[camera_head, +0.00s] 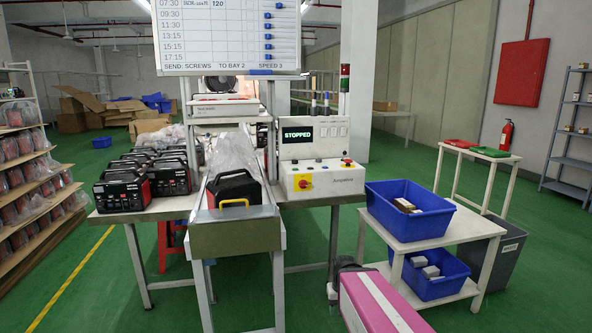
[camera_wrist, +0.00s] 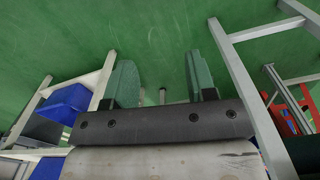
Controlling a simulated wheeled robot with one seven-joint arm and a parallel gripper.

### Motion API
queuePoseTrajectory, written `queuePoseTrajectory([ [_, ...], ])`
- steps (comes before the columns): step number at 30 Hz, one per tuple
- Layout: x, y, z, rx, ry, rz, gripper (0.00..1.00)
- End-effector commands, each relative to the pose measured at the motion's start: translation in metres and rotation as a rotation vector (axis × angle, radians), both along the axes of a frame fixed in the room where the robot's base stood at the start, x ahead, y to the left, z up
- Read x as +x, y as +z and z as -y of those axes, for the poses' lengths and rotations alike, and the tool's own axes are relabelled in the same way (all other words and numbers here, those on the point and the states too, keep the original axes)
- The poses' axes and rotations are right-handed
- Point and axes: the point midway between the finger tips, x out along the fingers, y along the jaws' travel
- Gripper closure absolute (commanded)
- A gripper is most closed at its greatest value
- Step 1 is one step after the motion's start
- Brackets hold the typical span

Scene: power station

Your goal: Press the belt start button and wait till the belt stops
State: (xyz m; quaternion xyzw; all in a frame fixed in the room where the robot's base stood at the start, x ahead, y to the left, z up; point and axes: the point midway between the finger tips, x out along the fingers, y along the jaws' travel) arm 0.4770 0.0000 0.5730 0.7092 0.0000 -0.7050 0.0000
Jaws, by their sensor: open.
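The control box (camera_head: 318,172) stands right of the belt, and its display (camera_head: 297,134) reads STOPPED. A red and yellow knob (camera_head: 303,182) is on its front. Several small buttons sit on its sloped top, including a red one (camera_head: 347,161); they are too small to tell which is the belt start button. My gripper (camera_wrist: 163,85) is open and empty in the wrist view, pointing over the green floor, away from the box.
Several black and red machines (camera_head: 126,190) stand left of the belt. A white cart (camera_head: 440,236) with blue bins (camera_head: 408,208) stands to the right. A signal tower (camera_head: 344,84) rises behind the box. A whiteboard (camera_head: 227,36) hangs above. White frame legs (camera_wrist: 243,80) show in the wrist view.

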Motion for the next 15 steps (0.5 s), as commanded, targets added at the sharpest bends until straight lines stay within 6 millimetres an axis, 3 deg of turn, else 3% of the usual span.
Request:
queuePoseTrajectory([
  [5, 0.0, 0.0, 0.0, 0.0, 0.0, 0.0, 0.49],
  [10, 0.0, 0.0, 0.0, 0.0, 0.0, 0.0, 1.0],
  [15, 0.0, 0.0, 0.0, 0.0, 0.0, 0.0, 1.0],
])
